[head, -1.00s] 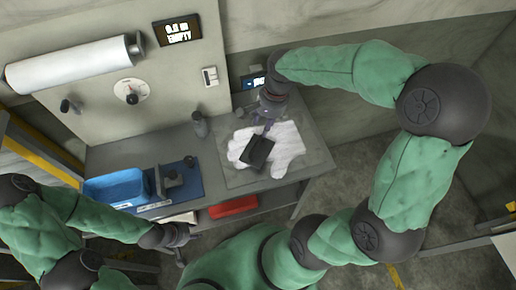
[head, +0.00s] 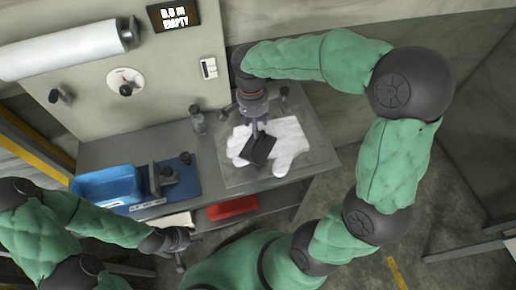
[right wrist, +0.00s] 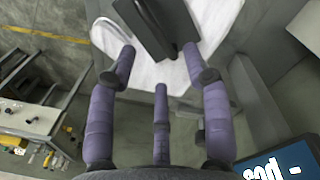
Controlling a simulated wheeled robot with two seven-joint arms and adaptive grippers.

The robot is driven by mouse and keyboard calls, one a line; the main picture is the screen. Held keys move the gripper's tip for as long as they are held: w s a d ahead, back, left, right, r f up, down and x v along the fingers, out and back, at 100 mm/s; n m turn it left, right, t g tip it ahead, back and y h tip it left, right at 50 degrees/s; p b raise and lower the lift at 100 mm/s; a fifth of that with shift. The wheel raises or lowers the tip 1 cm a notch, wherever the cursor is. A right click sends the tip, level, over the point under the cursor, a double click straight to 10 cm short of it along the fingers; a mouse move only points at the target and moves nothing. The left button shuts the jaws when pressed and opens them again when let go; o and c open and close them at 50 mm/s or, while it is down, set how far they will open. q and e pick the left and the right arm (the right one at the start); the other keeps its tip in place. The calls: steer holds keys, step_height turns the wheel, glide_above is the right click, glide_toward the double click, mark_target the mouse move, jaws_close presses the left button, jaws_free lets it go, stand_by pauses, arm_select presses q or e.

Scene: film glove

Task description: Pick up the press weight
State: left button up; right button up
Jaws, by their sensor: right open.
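The press weight, a dark flat block (head: 258,150) with an upright part, lies on a white glove (head: 291,146) on the grey mat. My right gripper (head: 256,132) is just behind and above the block in the head view. In the right wrist view its purple fingers (right wrist: 160,70) are spread apart. The block also shows there at the top (right wrist: 158,24), beyond the fingertips, with nothing held between them. My left gripper (head: 184,256) hangs low in front of the bench's front edge, and its opening is unclear.
A blue tray (head: 108,184) and a blue-based device (head: 182,187) stand left on the bench. A red bin (head: 232,208) sits below the bench top. The wall display (head: 174,16) reads EMPTY.

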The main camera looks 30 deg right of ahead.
mark_target(258, 140)
step_height(258, 140, down, 3)
steer(key=shift+f+b, duration=0.15)
steer(key=shift+b, duration=0.15)
steer(key=shift+s+d+f+b, duration=0.15)
steer(key=shift+f+b, duration=0.1)
steer(key=shift+f, duration=0.65)
steer(key=shift+s+a+f+b, duration=0.1)
steer(key=shift+s+f+b, duration=0.15)
steer(key=shift+f, duration=0.65)
steer(key=shift+s+d+f+b, duration=0.1)
steer(key=shift+f+b, duration=0.2)
steer(key=shift+f, duration=0.6)
steer(key=shift+r, duration=0.1)
jaws_close()
